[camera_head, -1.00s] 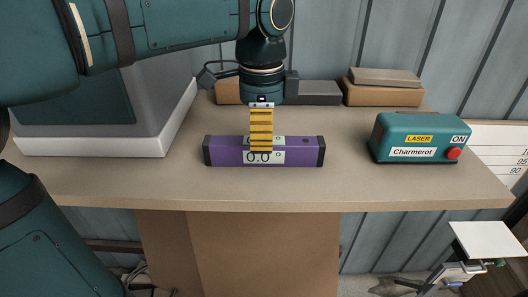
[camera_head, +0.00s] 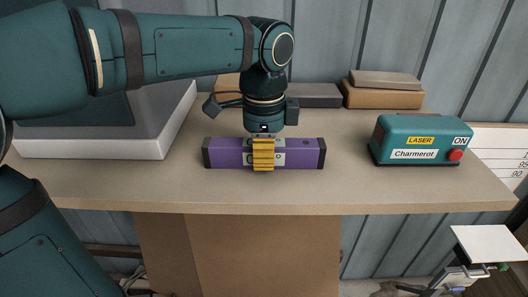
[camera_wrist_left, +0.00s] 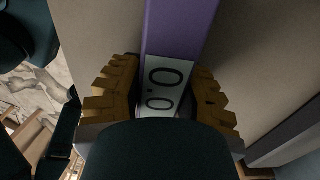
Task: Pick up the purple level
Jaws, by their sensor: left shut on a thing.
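The purple level (camera_head: 300,154) lies on the wooden table, with dark end caps and a white label in its middle. My left gripper (camera_head: 263,160) points straight down over the level's middle, and its yellow fingers cover part of the label. In the left wrist view, the level (camera_wrist_left: 178,30) runs between the two yellow fingers (camera_wrist_left: 163,100), one on each side of the "0.0" label (camera_wrist_left: 163,85). The left gripper is shut on the level. The level appears to rest on the table. My right gripper is not in view.
A teal laser box (camera_head: 420,140) with a red button stands to the right on the table (camera_head: 400,188). Brown and grey blocks (camera_head: 385,90) stand along the back. A large grey, white-based object (camera_head: 95,146) is at the left. The table front is clear.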

